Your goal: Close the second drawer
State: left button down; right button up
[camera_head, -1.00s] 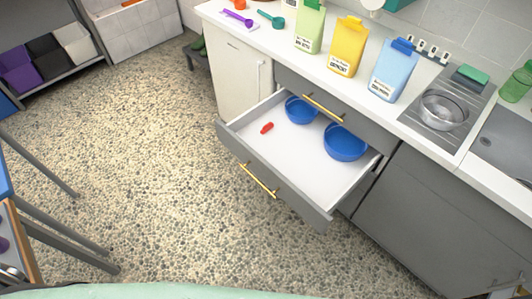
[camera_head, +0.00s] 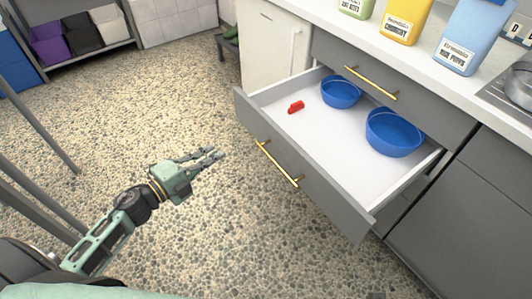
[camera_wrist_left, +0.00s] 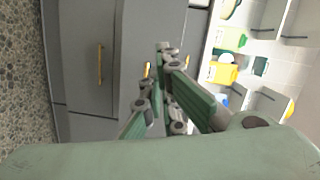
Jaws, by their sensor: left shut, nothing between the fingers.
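The second drawer (camera_head: 320,185) is pulled out from the grey cabinet below the top drawer, with a gold handle (camera_head: 277,164) on its front. Inside it lie two blue bowls (camera_head: 340,92) (camera_head: 394,133) and a small red object (camera_head: 296,107). My left gripper (camera_head: 218,154) is shut and empty, in front of and left of the drawer, apart from its handle. In the left wrist view my fingers (camera_wrist_left: 166,52) point toward grey cabinet fronts, shown sideways, with a gold handle (camera_wrist_left: 100,64) to their left. My right gripper is out of view.
The top drawer (camera_head: 385,88) is shut. The counter above carries cartons, including a yellow one (camera_head: 405,20) and a blue one (camera_head: 474,35), and a metal bowl at right. The pebbled floor (camera_head: 130,110) in front of the cabinet is clear. A shelf with bins (camera_head: 80,35) stands at back left.

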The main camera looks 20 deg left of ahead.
pick_arm(q)
jog(key=s+d+r+m+g+h+b, duration=0.1)
jog(key=d+r+m+h+b, duration=0.15)
jog(key=d+m, duration=0.2)
send_near(274, 129)
jog(key=shift+m+h, duration=0.25)
jog(key=shift+h, duration=0.1)
jog(key=x, duration=0.7)
jog(key=shift+w, duration=0.1)
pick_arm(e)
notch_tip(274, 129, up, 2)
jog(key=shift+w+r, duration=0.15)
